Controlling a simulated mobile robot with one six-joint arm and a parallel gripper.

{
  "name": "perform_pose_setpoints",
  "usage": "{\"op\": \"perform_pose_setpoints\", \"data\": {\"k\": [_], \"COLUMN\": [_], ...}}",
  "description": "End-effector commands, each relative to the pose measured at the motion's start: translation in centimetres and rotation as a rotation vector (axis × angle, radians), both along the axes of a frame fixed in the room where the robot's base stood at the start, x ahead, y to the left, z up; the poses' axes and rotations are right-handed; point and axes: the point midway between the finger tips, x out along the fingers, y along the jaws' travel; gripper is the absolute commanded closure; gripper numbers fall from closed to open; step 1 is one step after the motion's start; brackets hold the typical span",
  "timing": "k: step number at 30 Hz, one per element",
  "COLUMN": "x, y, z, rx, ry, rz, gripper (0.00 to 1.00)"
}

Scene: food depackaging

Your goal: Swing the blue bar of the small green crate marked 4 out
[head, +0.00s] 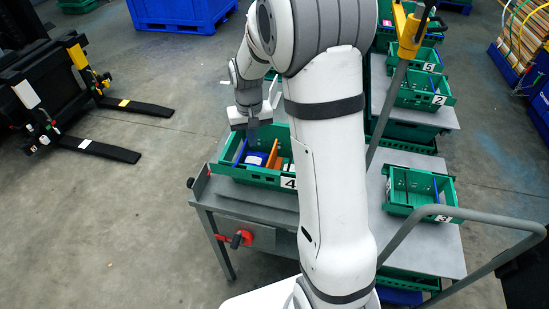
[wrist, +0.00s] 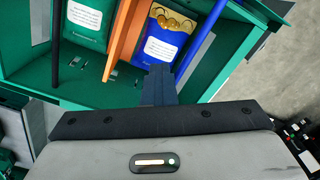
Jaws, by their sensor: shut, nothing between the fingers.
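The small green crate marked 4 (head: 252,177) stands on the grey cart, partly hidden by my arm. Its blue bar (head: 241,150) shows near the left end. In the wrist view the blue bar (wrist: 205,45) runs slantwise across the crate (wrist: 130,95), on the right of a blue packet (wrist: 167,35) with a white label. My gripper (head: 252,138) points down over the crate. In the wrist view its shut fingers (wrist: 159,72) are empty, close beside the near end of the blue bar; I cannot tell whether they touch.
An orange divider (wrist: 124,40) stands between the blue packet and a green packet (wrist: 88,20). A dark bar (wrist: 56,45) is at the left. Crates marked 3 (head: 420,190), 2 (head: 425,90) and 5 (head: 425,58) stand to the right. Open floor lies left of the cart.

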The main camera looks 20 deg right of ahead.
Motion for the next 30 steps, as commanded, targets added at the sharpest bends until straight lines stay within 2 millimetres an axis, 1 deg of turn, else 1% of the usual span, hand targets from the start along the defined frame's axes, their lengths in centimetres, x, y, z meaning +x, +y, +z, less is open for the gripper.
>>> {"op": "perform_pose_setpoints", "data": {"k": [7, 19, 30], "x": [0.02, 0.57, 0.63], "y": [0.10, 0.91, 0.97], "z": [-0.04, 0.58, 0.60], "rx": [0.001, 0.000, 0.000], "ry": [0.001, 0.001, 0.000], "rz": [0.001, 0.002, 0.001], "gripper": [1.00, 1.00, 1.00]}}
